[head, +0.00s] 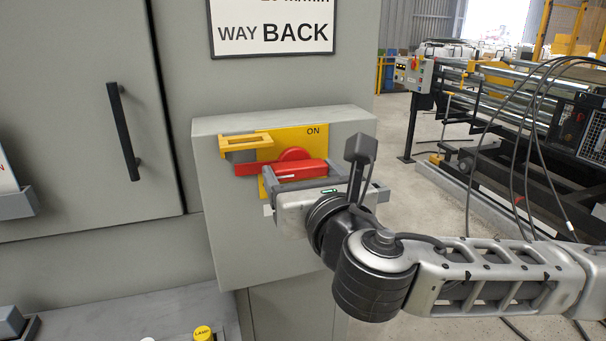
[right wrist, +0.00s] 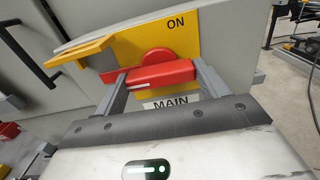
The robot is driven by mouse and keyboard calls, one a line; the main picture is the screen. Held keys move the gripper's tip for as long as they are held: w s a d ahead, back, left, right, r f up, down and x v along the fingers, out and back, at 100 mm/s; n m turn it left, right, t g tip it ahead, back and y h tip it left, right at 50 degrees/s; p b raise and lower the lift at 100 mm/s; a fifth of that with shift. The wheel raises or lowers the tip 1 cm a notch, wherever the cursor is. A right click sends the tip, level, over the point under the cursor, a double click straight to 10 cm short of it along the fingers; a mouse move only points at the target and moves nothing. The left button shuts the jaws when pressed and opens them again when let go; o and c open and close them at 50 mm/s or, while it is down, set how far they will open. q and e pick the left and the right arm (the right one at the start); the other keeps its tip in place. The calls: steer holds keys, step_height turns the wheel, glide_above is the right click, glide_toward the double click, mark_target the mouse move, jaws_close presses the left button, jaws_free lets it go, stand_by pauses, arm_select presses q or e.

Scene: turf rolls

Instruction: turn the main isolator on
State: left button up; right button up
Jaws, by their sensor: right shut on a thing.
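The main isolator is a red handle (head: 252,168) with a round red hub on a yellow plate (head: 312,143) marked ON at its upper right. The handle lies roughly level, not pointing up at ON. It also shows in the right wrist view (right wrist: 160,75), with a white mark near its left end and a partly covered MAIN label below. My right gripper (head: 297,172) is in front of the box, its two grey fingers on either side of the handle, shut on it. My left gripper is not in view.
A yellow bracket (head: 245,142) juts out left of the handle. The isolator's grey box (head: 225,230) stands out from a cabinet with a black door handle (head: 123,132). A panel with a yellow button (head: 203,333) lies below. Machinery with rollers and cables (head: 520,120) stands behind my right arm.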

steer(key=m, duration=0.8)
steer(key=shift+m, duration=0.3)
steer(key=m, duration=0.3)
steer(key=shift+m+p, duration=0.35)
steer(key=shift+m, duration=0.85)
steer(key=m+p, duration=0.1)
steer(key=m, duration=0.1)
steer(key=shift+m, duration=0.3)
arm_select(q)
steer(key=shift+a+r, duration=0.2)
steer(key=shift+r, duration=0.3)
arm_select(e)
steer(key=shift+m, duration=0.5)
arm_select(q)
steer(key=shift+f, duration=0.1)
